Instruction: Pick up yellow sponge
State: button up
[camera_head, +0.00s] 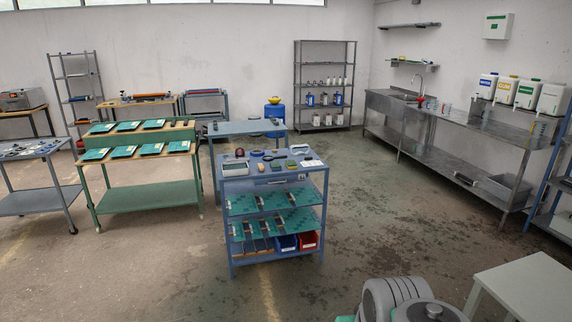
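A blue cart (236,191) stands in the middle of the room with small items on its top. One of them is a small yellowish block (261,167) near the front edge, which may be the yellow sponge; it is too small to be sure. Other small items lie around it, including a greenish one (276,166) just to its right. My gripper is not in view. Only grey rounded parts of my own body show at the bottom right, well in front of the cart.
A green workbench (150,197) with teal plates stands left of the cart, and a blue-grey table (240,128) behind it. A pale table (530,284) is at lower right. A steel sink counter (455,128) lines the right wall. Floor in front of the cart is clear.

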aim_at(291, 163)
jog(key=z, duration=0.25)
jog(key=i, duration=2)
jog(key=u, duration=0.55)
jog(key=i, duration=2.2)
jog(key=u, duration=0.85)
jog(key=i, duration=0.35)
jog(key=u, duration=0.25)
